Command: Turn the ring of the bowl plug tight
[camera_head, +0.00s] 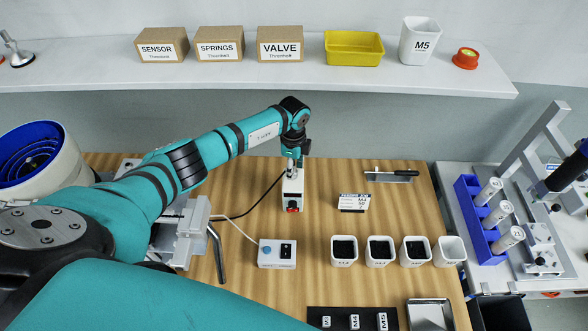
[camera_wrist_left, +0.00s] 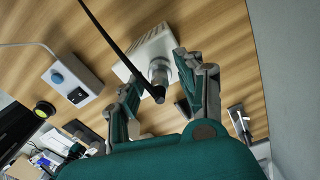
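The bowl feeder, a white drum with a blue spiral bowl (camera_head: 62,150), stands at the far left. A white box (camera_head: 292,197) with a red switch sits mid-table; it also shows in the left wrist view (camera_wrist_left: 146,46). A grey metal plug ring (camera_wrist_left: 158,70) sits on the box's face, with a black cable (camera_wrist_left: 112,38) at its end. My left gripper (camera_head: 294,163) is over the box. In the left wrist view my left gripper (camera_wrist_left: 157,70) is open, one finger either side of the ring, with visible gaps. My right gripper is not in view.
A small control box (camera_head: 277,254) with a blue button lies front left of the white box. Several white bins (camera_head: 344,259) stand to the right. A shelf (camera_head: 330,82) runs along the back. A grey fixture (camera_head: 185,235) stands left.

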